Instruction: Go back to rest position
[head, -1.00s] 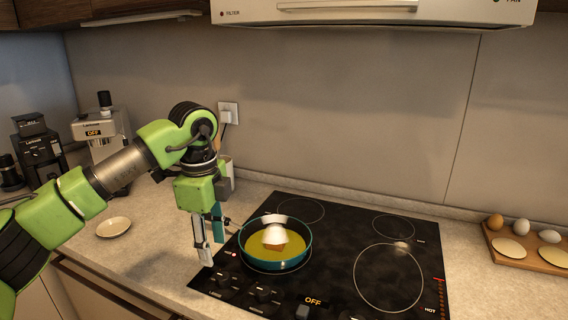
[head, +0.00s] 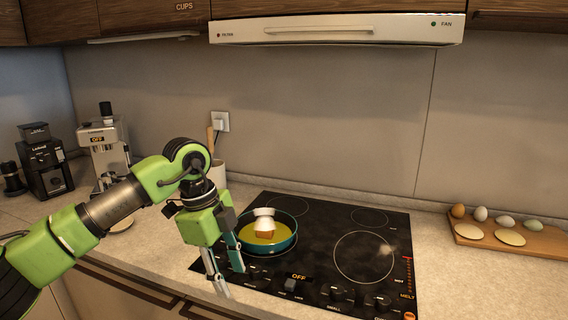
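My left gripper (head: 228,272) is in the head view at the front left of the hob. It points down with its two fingers apart, and nothing shows between them. It is beside the teal pan (head: 291,240), to its left and nearer to me. The pan sits on the black hob with yellow liquid in it and a white and brown piece (head: 265,222) standing in the liquid. My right gripper does not show.
The black hob (head: 330,215) reads OFF. At right, a wooden board (head: 545,243) holds several eggs and two pale discs. A coffee machine (head: 105,145) and a grinder (head: 45,165) stand at left. The range hood (head: 340,30) hangs above.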

